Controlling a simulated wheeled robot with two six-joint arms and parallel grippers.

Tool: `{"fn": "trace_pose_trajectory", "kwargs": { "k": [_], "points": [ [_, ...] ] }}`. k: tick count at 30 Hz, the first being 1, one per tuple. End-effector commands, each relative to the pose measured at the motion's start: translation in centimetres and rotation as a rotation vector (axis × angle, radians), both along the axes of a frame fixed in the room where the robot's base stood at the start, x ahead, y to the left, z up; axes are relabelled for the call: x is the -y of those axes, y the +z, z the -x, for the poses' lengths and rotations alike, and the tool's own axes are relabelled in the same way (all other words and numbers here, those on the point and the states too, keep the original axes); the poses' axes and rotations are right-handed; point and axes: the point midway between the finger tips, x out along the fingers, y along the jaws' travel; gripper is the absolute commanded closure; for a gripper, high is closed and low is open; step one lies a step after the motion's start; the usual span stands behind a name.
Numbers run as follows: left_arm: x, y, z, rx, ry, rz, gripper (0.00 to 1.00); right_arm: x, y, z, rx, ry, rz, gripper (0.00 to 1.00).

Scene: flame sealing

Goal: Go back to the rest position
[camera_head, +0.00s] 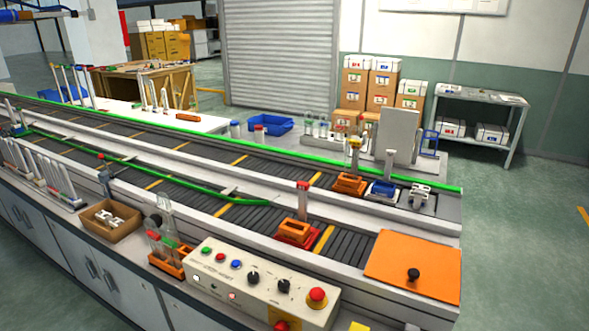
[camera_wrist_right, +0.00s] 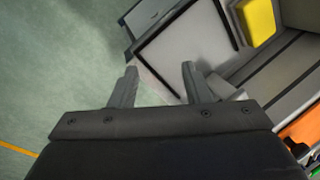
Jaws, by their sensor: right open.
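My right gripper (camera_wrist_right: 159,68) shows in the right wrist view with its two fingers apart and nothing between them. Below it in that view are the green floor and a pale panel with dark edges; no object touches the fingers. Neither gripper shows in the head view, and my left gripper is in no view.
A conveyor (camera_head: 345,220) runs diagonally, carrying an orange holder (camera_head: 296,231) with a red-capped tube. A control panel (camera_head: 262,283) with knobs and an orange plate (camera_head: 413,266) lie at the front. A yellow block (camera_wrist_right: 257,20) is near my right gripper. Floor at right is clear.

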Motion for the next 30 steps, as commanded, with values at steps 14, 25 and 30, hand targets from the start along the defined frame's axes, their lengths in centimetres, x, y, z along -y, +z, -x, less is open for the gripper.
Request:
{"fn": "trace_pose_trajectory", "kwargs": {
  "k": [14,25,30],
  "points": [
    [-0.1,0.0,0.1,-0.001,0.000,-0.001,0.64,-1.9,-0.5,11.5,0.117,0.720,0.398,0.57],
    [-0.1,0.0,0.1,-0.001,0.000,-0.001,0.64,-1.2,0.6,15.8,0.070,1.003,0.584,0.57],
    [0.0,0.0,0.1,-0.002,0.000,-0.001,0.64,-0.8,-3.2,14.7,0.058,1.004,0.569,0.57]
  ]
}}
